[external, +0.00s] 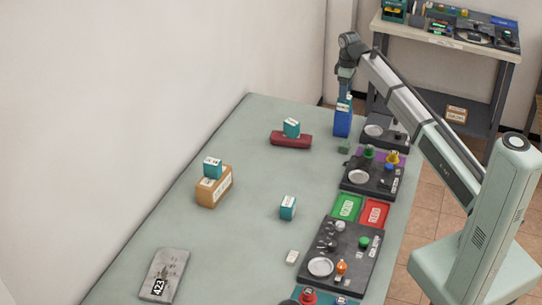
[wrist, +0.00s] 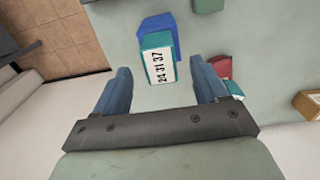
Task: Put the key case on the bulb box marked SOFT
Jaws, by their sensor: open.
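My gripper (wrist: 160,68) is open, its two blue fingers apart. In the wrist view, a teal block (wrist: 156,40) with a white label reading "24 31 37" lies on a blue box (wrist: 172,24). Its near end shows between the fingers; I cannot tell how far below them it is. In the external view, my gripper (external: 345,90) is over the blue box (external: 342,122). Other teal blocks sit on a tan box (external: 213,193), on a dark red case (external: 291,140), and alone on the table (external: 288,207). Their labels are too small to read, and I cannot tell which is marked SOFT.
Dark trays (external: 372,182) with dishes and small coloured items line the table's right edge, with a green tray (external: 347,207) and a red tray (external: 374,212). A grey plate (external: 163,274) marked 423 lies front left. The table's middle is mostly clear.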

